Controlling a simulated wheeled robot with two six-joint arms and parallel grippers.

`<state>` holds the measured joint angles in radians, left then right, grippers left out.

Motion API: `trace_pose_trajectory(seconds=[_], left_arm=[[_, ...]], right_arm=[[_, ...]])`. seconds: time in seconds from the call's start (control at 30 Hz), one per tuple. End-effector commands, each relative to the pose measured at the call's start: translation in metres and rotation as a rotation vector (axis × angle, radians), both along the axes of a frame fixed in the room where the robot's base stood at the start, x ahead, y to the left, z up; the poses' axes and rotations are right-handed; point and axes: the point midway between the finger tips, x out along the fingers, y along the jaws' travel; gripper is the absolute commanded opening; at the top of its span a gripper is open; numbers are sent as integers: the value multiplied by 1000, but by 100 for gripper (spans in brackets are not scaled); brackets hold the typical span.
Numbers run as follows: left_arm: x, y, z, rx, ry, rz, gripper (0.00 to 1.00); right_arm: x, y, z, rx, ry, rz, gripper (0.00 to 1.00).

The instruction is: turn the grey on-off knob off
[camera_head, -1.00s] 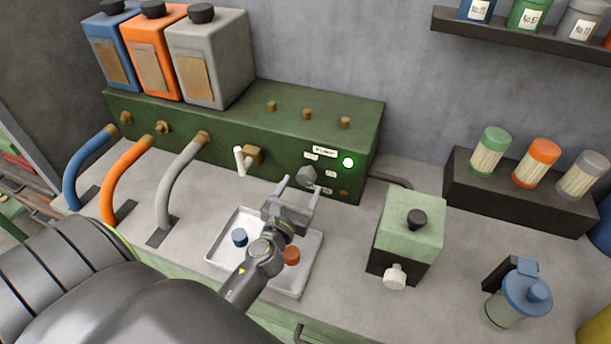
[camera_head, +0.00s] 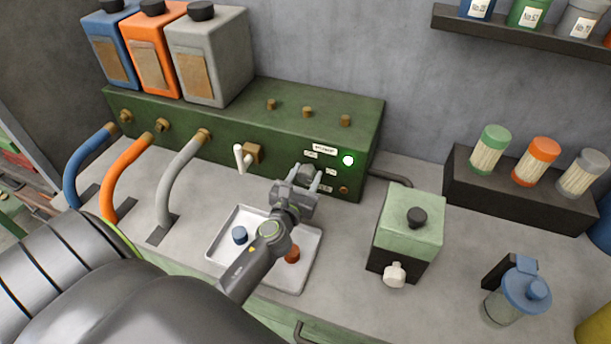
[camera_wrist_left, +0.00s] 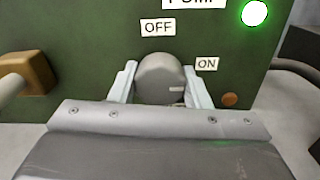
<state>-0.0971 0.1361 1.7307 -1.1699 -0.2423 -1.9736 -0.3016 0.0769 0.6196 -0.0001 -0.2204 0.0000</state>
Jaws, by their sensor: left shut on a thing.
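The grey on-off knob (camera_wrist_left: 160,78) sits on the front of the green pump box (camera_head: 230,133). In the left wrist view its pale mark points right, toward the ON label (camera_wrist_left: 207,64); the OFF label (camera_wrist_left: 158,27) is above it. My left gripper (camera_wrist_left: 160,85) is shut on the knob, one finger on each side. In the head view the gripper (camera_head: 306,178) covers most of the knob. A green lamp (camera_head: 348,160) glows at the upper right of the knob, and it also shows in the left wrist view (camera_wrist_left: 254,13). My right gripper is not in view.
A white lever (camera_head: 240,158) projects from the box left of the gripper. A white tray (camera_head: 226,262) with a blue and an orange cap lies below the arm. A green-topped block (camera_head: 410,222) stands to the right. Blue, orange and grey hoses are at left.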

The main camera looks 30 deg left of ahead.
Motion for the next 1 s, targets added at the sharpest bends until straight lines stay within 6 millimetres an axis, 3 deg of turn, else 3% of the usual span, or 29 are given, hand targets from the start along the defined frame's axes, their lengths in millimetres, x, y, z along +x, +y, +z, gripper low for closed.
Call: trace_pose_trajectory(seconds=[0.47, 1.0], left_arm=[[0, 0, -1, -97, -23, 0, 20], [0, 0, -1, -560, -135, 0, 20]], right_arm=[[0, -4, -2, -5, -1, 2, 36], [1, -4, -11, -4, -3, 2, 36]])
